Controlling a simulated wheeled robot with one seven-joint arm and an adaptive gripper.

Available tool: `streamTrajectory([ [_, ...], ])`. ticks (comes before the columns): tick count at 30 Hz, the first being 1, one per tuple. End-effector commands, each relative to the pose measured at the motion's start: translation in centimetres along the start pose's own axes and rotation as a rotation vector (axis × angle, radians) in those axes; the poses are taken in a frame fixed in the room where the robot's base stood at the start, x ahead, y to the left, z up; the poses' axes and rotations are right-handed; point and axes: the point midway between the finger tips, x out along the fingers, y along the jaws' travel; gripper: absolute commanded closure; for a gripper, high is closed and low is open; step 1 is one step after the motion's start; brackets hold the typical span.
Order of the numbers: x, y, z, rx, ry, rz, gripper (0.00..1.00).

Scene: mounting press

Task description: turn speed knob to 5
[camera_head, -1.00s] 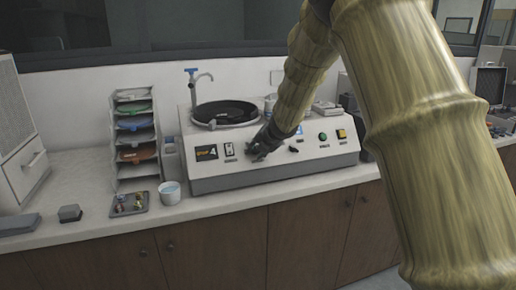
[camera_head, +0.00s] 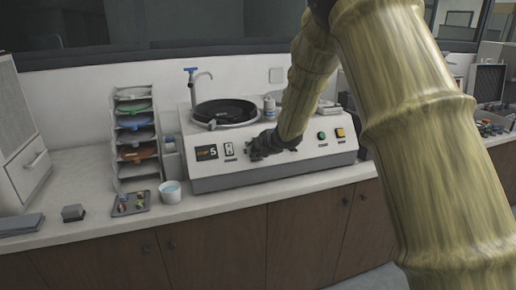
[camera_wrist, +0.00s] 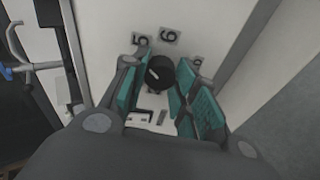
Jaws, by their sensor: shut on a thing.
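The speed knob (camera_wrist: 160,72) is round and black with a white pointer line. In the wrist view it sits between the teal finger pads of my gripper (camera_wrist: 157,88), which is shut on it. The pointer leans up and left, toward the label 5 (camera_wrist: 141,40). The label 6 (camera_wrist: 169,35) is to its right, and another label is partly hidden by a finger. In the head view my gripper (camera_head: 256,150) is at the front panel of the grey-white machine (camera_head: 225,168) and hides the knob. The small display (camera_head: 207,152) reads 5.
A green button (camera_head: 322,135) and a yellow switch (camera_head: 341,133) are on the panel's right. A small rocker switch (camera_head: 229,149) is just left of my gripper.

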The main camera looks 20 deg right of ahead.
Motion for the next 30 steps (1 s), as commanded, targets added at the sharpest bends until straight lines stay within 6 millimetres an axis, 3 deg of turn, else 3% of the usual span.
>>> streamTrajectory([
  [9, 0.02, -0.10, -0.01, 0.109, 0.001, 0.015, 0.95],
  [24, 0.03, -0.11, -0.05, 0.125, 0.001, 0.017, 0.95],
  [25, 0.03, -0.11, -0.05, 0.125, 0.001, 0.017, 0.69],
  [28, 0.03, -0.10, -0.05, 0.125, 0.001, 0.017, 0.51],
  [30, 0.03, -0.09, -0.04, 0.125, 0.001, 0.017, 0.49],
])
